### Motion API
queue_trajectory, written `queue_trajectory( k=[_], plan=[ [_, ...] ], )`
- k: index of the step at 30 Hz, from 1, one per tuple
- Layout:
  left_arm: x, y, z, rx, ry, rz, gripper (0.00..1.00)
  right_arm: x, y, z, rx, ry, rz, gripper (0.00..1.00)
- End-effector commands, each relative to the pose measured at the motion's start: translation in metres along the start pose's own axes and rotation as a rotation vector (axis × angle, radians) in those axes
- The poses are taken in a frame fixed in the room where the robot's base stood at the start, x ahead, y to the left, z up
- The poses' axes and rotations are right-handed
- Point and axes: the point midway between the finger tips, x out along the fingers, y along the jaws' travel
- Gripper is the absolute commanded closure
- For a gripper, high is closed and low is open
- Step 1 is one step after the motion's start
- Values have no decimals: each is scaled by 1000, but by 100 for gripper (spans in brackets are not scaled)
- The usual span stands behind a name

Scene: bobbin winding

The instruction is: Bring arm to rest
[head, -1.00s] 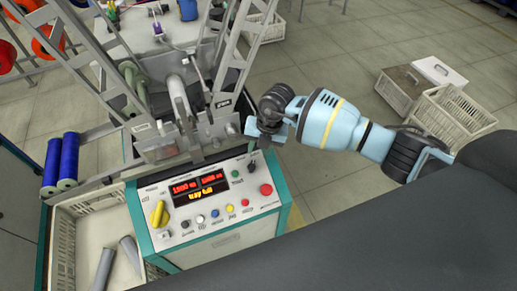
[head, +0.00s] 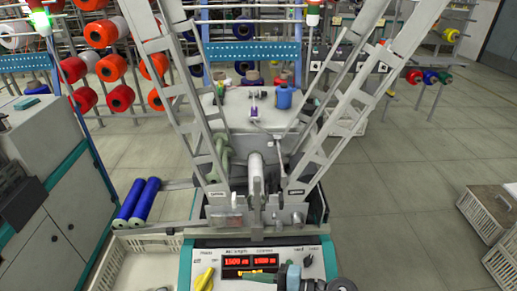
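My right gripper (head: 291,277) shows only in part at the bottom edge, in front of the right half of the control panel (head: 207,259). Its fingers are too small and cut off to tell whether they are open or shut. The rest of my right arm is mostly below the frame. My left gripper is not in view. The winding machine (head: 257,196) stands upright behind the panel, with grey lattice frames on both sides. The panel shows lit red displays (head: 237,261) and a yellow handle (head: 204,279); its lower part is out of frame.
Two blue bobbins (head: 146,200) lie on a rack left of the machine, above a cream crate (head: 118,262). A grey cabinet (head: 62,215) stands at the left. Another crate (head: 492,216) is at the right edge. Racks of orange spools (head: 111,68) stand behind.

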Motion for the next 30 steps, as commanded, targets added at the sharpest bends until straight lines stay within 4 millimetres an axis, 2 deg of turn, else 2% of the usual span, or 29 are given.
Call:
queue_trajectory(
  k=[2,6,11,14,16,21,25,27,30],
  plan=[
    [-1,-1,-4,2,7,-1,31,-6,3,-10,104,-28,160,67],
    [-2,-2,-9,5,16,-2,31,-32,4,-8,292,-138,406,67],
    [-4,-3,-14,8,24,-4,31,-77,-21,5,533,-332,619,67],
    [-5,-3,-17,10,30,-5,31,-109,-52,12,694,-479,709,67],
    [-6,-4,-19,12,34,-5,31,-133,-79,14,811,-586,752,67],
    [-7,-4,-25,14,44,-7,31,-186,-156,2,1093,-835,784,67],
    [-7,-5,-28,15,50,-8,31,-214,-204,-19,1261,-965,764,67],
    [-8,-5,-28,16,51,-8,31,-223,-221,-28,1322,-1008,749,67],
    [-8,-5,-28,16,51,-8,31,-230,-234,-36,1373,-1042,735,67]
  ],
)
